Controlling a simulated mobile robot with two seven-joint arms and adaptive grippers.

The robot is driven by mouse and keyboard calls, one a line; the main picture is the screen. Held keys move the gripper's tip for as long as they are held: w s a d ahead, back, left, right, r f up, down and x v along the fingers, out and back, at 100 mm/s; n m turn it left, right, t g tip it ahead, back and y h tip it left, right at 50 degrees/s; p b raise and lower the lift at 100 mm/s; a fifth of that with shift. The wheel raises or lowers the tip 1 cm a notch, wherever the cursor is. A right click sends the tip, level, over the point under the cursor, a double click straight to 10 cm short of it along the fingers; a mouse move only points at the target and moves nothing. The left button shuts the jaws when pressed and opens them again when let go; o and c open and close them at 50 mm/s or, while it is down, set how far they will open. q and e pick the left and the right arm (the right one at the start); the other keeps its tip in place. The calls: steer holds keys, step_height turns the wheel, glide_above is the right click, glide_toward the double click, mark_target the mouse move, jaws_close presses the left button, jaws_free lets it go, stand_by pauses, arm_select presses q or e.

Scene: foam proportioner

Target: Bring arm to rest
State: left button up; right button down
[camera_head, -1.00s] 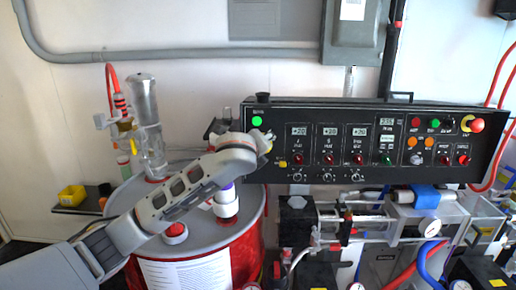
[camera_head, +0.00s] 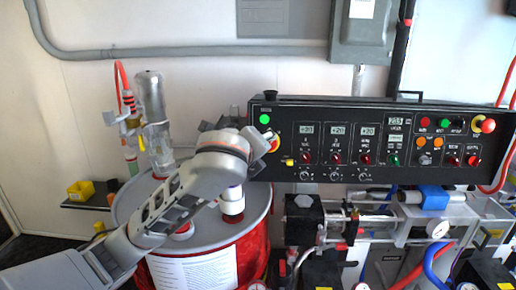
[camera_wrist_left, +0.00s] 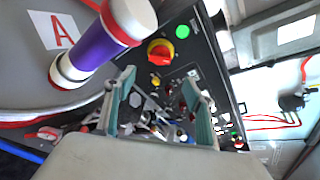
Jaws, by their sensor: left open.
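My left arm comes in from the lower left in the head view. It reaches across the drum to the left end of the black control panel (camera_head: 400,112). My left gripper is mostly hidden behind its own wrist there. In the left wrist view the gripper (camera_wrist_left: 159,80) is open, with two teal fingers apart and nothing held between them. A red rotary knob on a yellow plate (camera_wrist_left: 160,52) lies beyond the fingertips, apart from them. The same knob (camera_head: 274,144) shows in the head view just right of my wrist. My right gripper is in neither view.
A red drum with a grey lid (camera_head: 257,208) stands below my arm. A white-and-purple cylinder (camera_wrist_left: 103,40) is close to the left finger. A glass-and-metal fitting (camera_head: 152,115) rises from the drum's back. Pumps and hoses (camera_head: 430,200) crowd the lower right.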

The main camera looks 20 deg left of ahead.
arm_select(q)
steer(key=s+d+f+n+g+h, duration=0.1)
steer(key=s+f+n, duration=0.25)
steer(key=f, duration=0.75)
steer(key=s+d+f+n+g+h, duration=0.15)
steer(key=f+n, duration=0.25)
steer(key=f, duration=0.7)
steer(key=s+d+f+n+g+h, duration=0.1)
steer(key=s+d+f+n+h, duration=0.2)
steer(key=f, duration=0.9)
steer(key=s+a+f+n, duration=0.2)
steer(key=s+f+n, duration=0.1)
steer(key=s+f, duration=0.3)
steer(key=s+a+f+n+y, duration=0.1)
steer(key=s+f+n, duration=0.3)
steer(key=s, duration=0.5)
steer(key=s+a+f+n+y, duration=0.1)
steer(key=s+a+f+n, duration=0.2)
steer(key=s+f, duration=0.4)
step_height(320, 180, down, 2)
steer(key=shift+s+n, duration=0.35)
steer(key=shift+n, duration=0.2)
steer(key=shift+a, duration=0.1)
